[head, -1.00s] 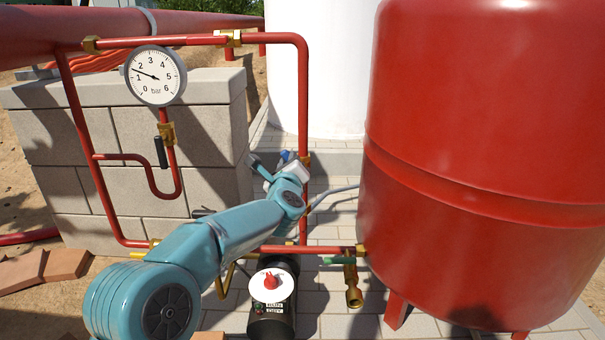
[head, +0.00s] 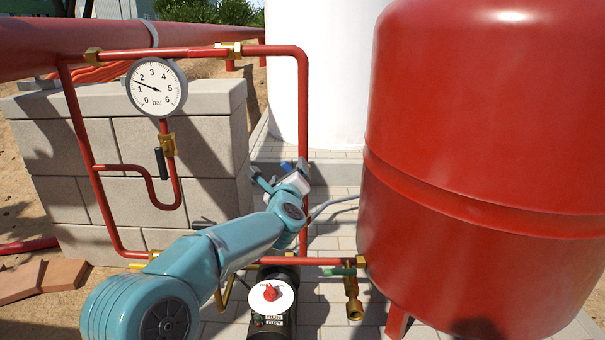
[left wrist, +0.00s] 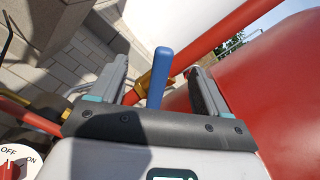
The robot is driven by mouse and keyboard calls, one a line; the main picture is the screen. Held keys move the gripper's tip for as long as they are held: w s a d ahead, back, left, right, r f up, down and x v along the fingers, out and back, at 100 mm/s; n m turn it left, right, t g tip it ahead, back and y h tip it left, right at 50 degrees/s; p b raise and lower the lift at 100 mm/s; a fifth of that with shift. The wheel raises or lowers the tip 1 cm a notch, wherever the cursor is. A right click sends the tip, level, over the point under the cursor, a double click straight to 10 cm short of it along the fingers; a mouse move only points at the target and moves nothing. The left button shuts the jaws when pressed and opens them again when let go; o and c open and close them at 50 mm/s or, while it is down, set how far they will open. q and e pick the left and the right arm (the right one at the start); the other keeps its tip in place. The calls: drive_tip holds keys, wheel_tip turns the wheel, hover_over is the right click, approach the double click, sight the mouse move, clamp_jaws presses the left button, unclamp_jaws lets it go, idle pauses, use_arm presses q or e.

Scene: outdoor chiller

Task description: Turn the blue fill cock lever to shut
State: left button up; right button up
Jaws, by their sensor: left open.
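The blue fill cock lever (left wrist: 159,78) stands up between the two fingers of my left gripper (left wrist: 157,70) in the left wrist view. The fingers are open, with a gap on each side of the lever. A brass fitting (left wrist: 143,84) shows behind the lever. In the head view, my left gripper (head: 279,172) is at the vertical red pipe, and a small part of the blue lever (head: 287,166) shows between its fingers. My wrist hides most of the cock there. My right gripper is not in view.
A pressure gauge (head: 156,88) hangs at the left before a block wall (head: 145,185). A large red tank (head: 480,130) stands close on the right. A pump with a red knob (head: 270,292), a green-handled valve (head: 340,271) and a black-handled valve (head: 160,163) are nearby.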

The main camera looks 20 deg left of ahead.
use_arm(q)
drive_tip(key=v, duration=0.7)
idle(0.3)
